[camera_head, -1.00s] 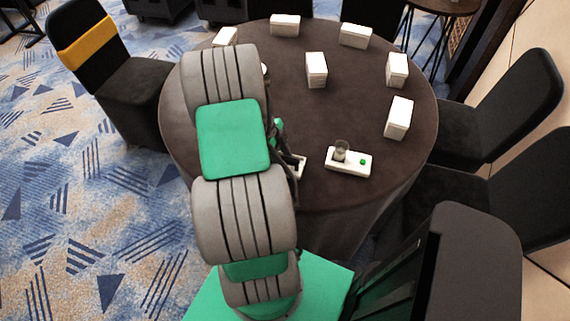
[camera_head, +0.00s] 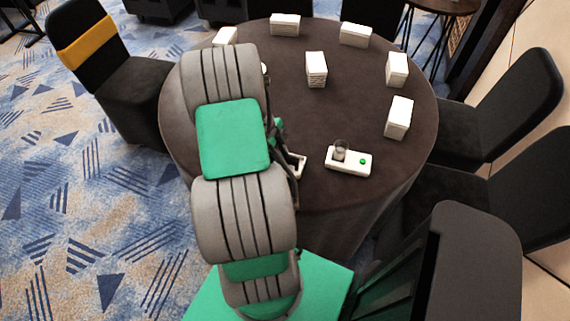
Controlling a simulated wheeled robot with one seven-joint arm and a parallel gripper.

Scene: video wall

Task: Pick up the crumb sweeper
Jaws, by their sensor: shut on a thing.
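My gripper (camera_head: 292,166) is low over the near left part of the round table, mostly hidden behind my own arm. It is shut on a small white thing, the crumb sweeper (camera_head: 300,168), of which only a white edge shows beside the dark fingers. Whether the crumb sweeper touches the tabletop or is just above it, I cannot tell.
The dark-clothed round table (camera_head: 350,105) bears several white block-like stacks (camera_head: 316,69). Black chairs (camera_head: 505,105) surround the table.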

